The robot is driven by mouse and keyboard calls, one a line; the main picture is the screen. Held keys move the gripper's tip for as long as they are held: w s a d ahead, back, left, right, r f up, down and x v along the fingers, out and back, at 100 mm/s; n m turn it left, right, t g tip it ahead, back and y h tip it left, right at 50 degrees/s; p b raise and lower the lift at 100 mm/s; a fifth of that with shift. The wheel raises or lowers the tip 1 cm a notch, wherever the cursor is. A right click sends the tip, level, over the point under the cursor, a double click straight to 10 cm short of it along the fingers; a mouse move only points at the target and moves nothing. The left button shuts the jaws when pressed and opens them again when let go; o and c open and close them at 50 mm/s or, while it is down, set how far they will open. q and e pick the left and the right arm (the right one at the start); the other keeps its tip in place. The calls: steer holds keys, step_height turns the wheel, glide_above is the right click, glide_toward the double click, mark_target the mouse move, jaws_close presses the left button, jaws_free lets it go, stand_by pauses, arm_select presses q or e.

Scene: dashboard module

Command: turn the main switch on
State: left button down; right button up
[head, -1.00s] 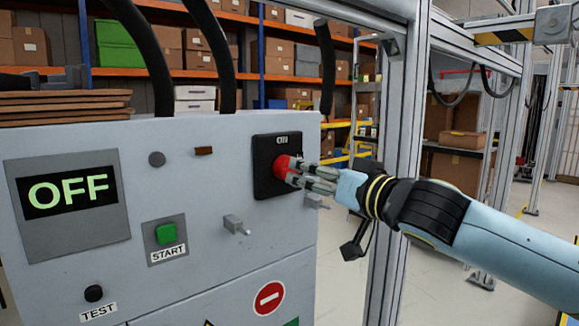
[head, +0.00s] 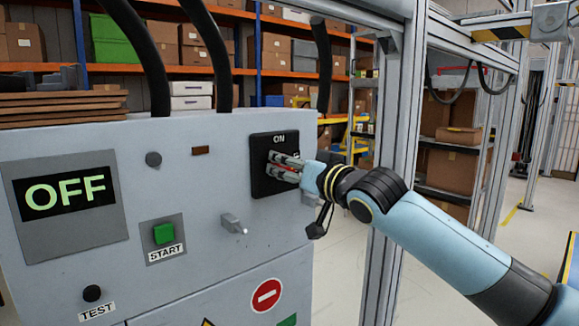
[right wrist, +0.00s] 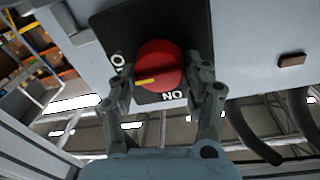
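The main switch is a red round knob (right wrist: 160,66) with a yellow mark, on a black plate (head: 259,185) on the grey cabinet's front. In the right wrist view, the yellow mark points left, slightly downward. The ON label (right wrist: 172,96) appears upside down there; another label at the left is partly hidden. My right gripper (head: 285,167) reaches in from the right. Its fingers (right wrist: 160,82) lie on both sides of the knob, seemingly closed against it. In the head view they cover most of the knob. The display (head: 66,193) reads OFF. My left gripper is out of view.
A green START button (head: 164,233), a black TEST button (head: 92,293) and a grey lever (head: 233,223) are on the cabinet front. A metal frame post (head: 394,150) stands close behind my right arm. Thick black cables rise from the cabinet top.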

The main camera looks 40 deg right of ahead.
steer(key=c, duration=0.6)
steer(key=shift+n, duration=0.3)
steer(key=n, duration=1.2)
steer(key=shift+a+f+t+y, duration=0.25)
steer(key=shift+t+y, duration=0.05)
steer(key=n+b, duration=0.3)
steer(key=n, duration=0.3)
steer(key=shift+f, duration=0.1)
steer(key=shift+y, duration=0.3)
